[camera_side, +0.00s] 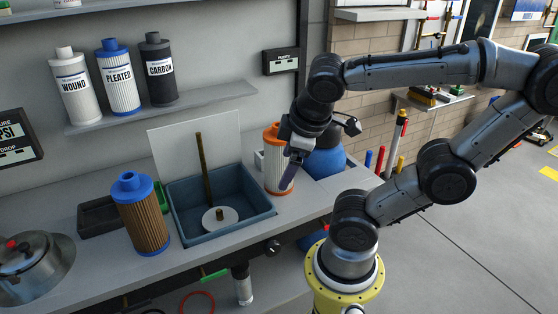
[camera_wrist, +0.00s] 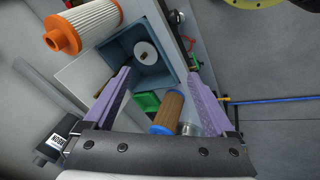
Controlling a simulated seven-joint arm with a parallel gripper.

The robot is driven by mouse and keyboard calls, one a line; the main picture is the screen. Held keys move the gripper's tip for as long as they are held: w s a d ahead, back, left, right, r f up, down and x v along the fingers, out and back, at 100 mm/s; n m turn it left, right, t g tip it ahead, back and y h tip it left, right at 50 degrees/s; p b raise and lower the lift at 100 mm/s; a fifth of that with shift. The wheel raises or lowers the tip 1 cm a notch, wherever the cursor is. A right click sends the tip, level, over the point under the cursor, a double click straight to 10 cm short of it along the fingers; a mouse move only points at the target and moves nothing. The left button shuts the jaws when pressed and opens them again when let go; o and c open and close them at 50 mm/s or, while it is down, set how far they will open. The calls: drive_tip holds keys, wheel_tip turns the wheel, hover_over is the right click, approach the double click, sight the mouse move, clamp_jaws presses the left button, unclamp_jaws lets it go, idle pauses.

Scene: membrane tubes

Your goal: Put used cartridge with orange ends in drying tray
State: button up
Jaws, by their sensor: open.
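The cartridge with orange ends (camera_side: 274,165) has a pale pleated body and stands upright on the bench, right of the blue-grey basin. In the wrist view the cartridge (camera_wrist: 90,22) lies at the upper left, outside the fingers.
The basin (camera_side: 185,236) holds an upright rod and a white disc. A brown cartridge with blue ends (camera_side: 144,222) stands in front of the dark tray. A steel pot (camera_side: 30,268) is at far left. A blue rounded container (camera_side: 324,163) stands behind my gripper.

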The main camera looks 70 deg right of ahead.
drive_tip(key=w+d+f+n+g+h, duration=0.1)
drive_tip(key=w+d+n+g+h, duration=0.1)
drive_tip(key=w+d+n+h, duration=0.35)
drive_tip(key=w+d+n+g+h, duration=0.25)
drive_tip(key=d+n+h, duration=0.45)
drive_tip(key=d, duration=0.4)
drive_tip(key=d+f+n, duration=0.1)
drive_tip(key=d+f, duration=0.1)
drive_tip(key=d, duration=0.2)
drive_tip(key=w+d+f+n, duration=0.1)
drive_tip(key=d+f, duration=0.2)
drive_tip(key=d, duration=0.2)
drive_tip(key=w+d+f+n, duration=0.1)
drive_tip(key=d+f, duration=0.1)
drive_tip(key=d, duration=0.3)
drive_tip(key=shift+f+t, duration=0.2)
drive_tip(key=shift+t, duration=0.15)
drive_tip(key=shift+c, duration=0.3)
clamp_jaws()
drive_tip(key=shift+r, duration=0.1)
